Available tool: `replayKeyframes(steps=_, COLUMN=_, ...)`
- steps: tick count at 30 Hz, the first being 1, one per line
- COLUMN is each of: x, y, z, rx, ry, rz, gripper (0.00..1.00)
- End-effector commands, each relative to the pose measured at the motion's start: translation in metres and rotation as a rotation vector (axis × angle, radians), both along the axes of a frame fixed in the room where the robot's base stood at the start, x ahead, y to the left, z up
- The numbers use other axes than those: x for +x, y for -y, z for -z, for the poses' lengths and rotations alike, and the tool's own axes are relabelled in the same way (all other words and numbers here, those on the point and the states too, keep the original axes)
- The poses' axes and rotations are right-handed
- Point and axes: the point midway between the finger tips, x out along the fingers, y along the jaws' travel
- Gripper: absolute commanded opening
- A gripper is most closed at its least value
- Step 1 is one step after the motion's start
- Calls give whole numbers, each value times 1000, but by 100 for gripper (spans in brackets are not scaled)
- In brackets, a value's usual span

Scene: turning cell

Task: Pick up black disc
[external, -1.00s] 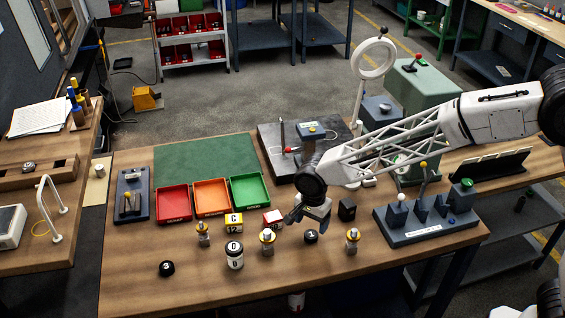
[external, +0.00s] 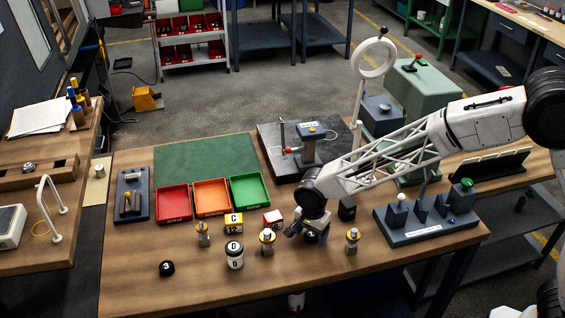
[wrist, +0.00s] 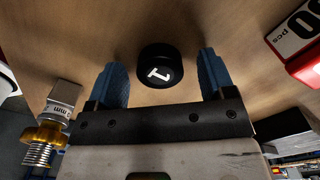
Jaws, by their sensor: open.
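A black disc marked 1 (wrist: 160,66) lies on the wooden table just ahead of my gripper (wrist: 158,84) in the wrist view. The two blue fingers are open, one on each side of the disc's near part, with gaps to it. In the external view my gripper (external: 305,236) is low over the table and largely covers this disc. A second black disc marked 3 (external: 167,268) lies alone at the table's front left.
Brass-and-steel fittings stand left (external: 268,242) and right (external: 352,241) of my gripper. A red-and-white block (external: 272,219) is close behind. The front table is mostly clear.

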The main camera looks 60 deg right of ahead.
Motion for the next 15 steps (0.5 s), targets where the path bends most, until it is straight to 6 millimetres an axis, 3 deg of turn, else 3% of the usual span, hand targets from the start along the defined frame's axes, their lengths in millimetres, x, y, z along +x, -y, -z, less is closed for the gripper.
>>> replayKeyframes(steps=4, x=0, y=0, z=0, rx=0, ry=0, rz=0, gripper=74)
replayKeyframes(steps=15, x=0, y=0, z=0, rx=0, ry=0, rz=0, gripper=18)
